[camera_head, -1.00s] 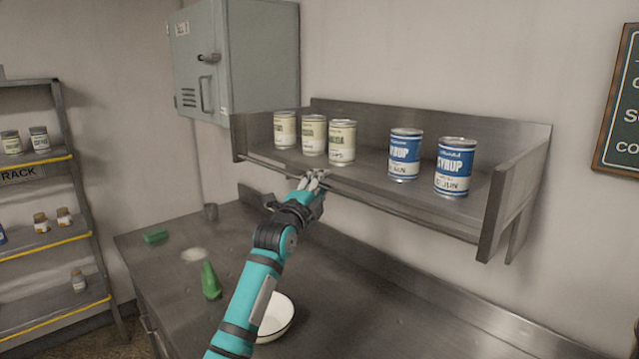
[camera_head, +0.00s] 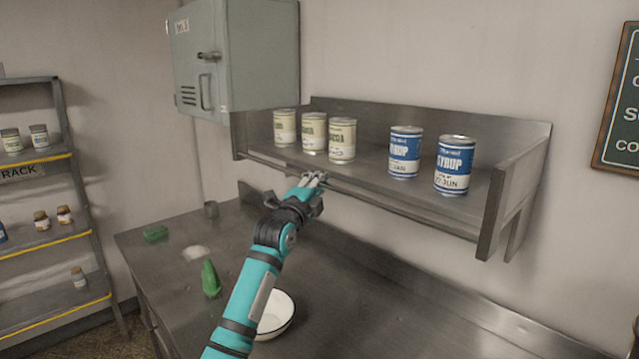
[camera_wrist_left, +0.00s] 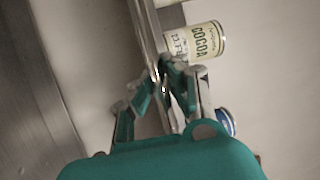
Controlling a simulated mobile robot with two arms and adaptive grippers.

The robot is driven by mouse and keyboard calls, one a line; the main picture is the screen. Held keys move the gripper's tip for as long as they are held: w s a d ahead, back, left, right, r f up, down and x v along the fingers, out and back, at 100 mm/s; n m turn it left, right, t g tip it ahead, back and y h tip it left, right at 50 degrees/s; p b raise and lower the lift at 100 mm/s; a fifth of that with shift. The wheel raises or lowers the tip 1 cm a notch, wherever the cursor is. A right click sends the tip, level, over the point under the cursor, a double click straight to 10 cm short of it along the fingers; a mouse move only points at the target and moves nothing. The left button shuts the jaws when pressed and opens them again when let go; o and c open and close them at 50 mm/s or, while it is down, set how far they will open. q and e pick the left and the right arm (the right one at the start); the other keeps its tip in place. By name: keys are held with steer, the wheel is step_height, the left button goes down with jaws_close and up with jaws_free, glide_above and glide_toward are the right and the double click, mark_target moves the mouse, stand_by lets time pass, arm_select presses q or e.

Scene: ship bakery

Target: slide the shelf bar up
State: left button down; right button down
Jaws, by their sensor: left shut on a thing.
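The metal shelf (camera_head: 440,194) is fixed to the wall above the counter. The thin shelf bar (camera_head: 385,208) runs along its front edge, and in the left wrist view the bar (camera_wrist_left: 151,40) runs down to the fingers. My left gripper (camera_head: 314,178) is at the front edge, left of the middle, with its fingers together; it also shows in the left wrist view (camera_wrist_left: 176,66). It is shut on the bar, and the fingers hide the gripped part. My right gripper is not in view.
Several cocoa cans (camera_head: 342,141) and two blue syrup cans (camera_head: 455,166) stand upright on the shelf. A grey cabinet (camera_head: 255,60) hangs at the upper left.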

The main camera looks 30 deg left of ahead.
arm_select(q)
step_height(320, 180, up, 9)
steer(key=p, duration=0.3)
steer(key=shift+f+p, duration=0.2)
steer(key=shift+p, duration=0.2)
steer(key=c, duration=1.3)
jaws_free()
steer(key=shift+f, duration=0.1)
steer(key=shift+s+f, duration=0.1)
steer(key=s, duration=0.4)
steer(key=s+f, duration=0.1)
steer(key=s, duration=0.2)
steer(key=s+f, duration=0.1)
steer(key=s, duration=0.3)
steer(key=shift+s+d, duration=0.3)
steer(key=shift+s, duration=0.05)
